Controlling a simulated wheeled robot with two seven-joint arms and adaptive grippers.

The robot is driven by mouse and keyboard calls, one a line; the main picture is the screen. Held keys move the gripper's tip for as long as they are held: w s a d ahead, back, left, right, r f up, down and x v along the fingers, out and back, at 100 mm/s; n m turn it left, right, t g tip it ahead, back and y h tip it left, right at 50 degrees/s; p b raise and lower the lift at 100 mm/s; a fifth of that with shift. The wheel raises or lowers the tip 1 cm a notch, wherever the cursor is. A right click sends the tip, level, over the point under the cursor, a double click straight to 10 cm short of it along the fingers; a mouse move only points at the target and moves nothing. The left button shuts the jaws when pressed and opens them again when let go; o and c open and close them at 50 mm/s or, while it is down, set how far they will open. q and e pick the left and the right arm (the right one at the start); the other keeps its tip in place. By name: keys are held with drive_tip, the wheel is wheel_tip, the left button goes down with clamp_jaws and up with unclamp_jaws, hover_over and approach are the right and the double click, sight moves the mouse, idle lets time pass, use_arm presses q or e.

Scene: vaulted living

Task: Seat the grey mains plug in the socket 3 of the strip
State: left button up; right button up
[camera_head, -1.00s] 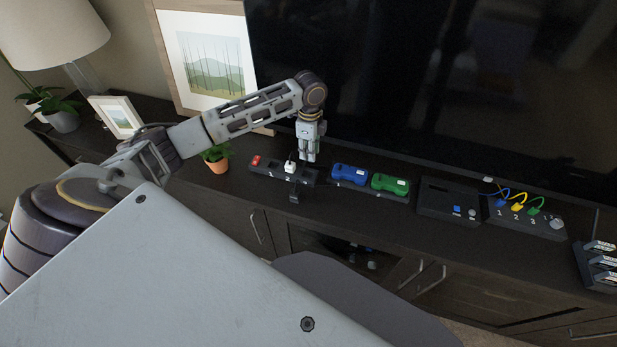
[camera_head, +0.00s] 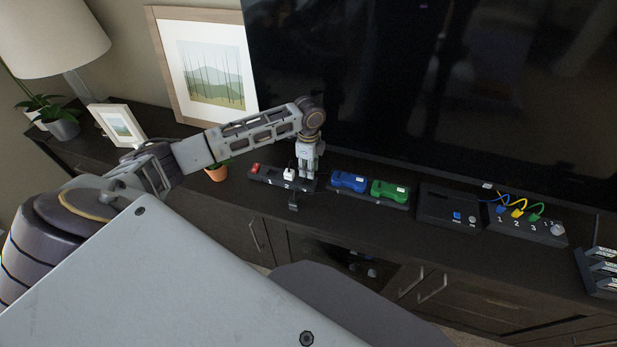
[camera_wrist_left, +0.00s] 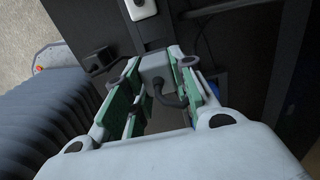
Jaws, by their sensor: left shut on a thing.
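The dark power strip (camera_head: 268,178) lies on the cabinet top, with a red switch (camera_head: 254,168) at its left end and a white plug (camera_head: 288,174) standing in it. My left gripper (camera_head: 308,175) points down at the strip's right end, just right of the white plug. In the left wrist view its green-padded fingers are shut on the grey mains plug (camera_wrist_left: 154,68), whose dark cable (camera_wrist_left: 166,98) curves back between them. The white plug also shows there at the top (camera_wrist_left: 142,8). Socket 3 is hidden under the gripper and plug; I cannot tell how deep the plug sits. My right gripper is out of view.
A small black block (camera_head: 293,206) is at the strip's front edge. Blue (camera_head: 348,181) and green (camera_head: 390,190) devices stand close on the right.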

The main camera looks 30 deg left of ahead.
sight(308, 185)
use_arm(q)
drive_tip(key=shift+f, duration=2.5)
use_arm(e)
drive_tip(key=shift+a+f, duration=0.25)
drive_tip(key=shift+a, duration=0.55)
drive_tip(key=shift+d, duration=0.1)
use_arm(q)
drive_tip(key=shift+f, duration=0.15)
drive_tip(key=shift+s, duration=0.1)
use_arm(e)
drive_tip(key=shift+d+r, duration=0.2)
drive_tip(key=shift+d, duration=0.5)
use_arm(q)
drive_tip(key=shift+f, duration=0.15)
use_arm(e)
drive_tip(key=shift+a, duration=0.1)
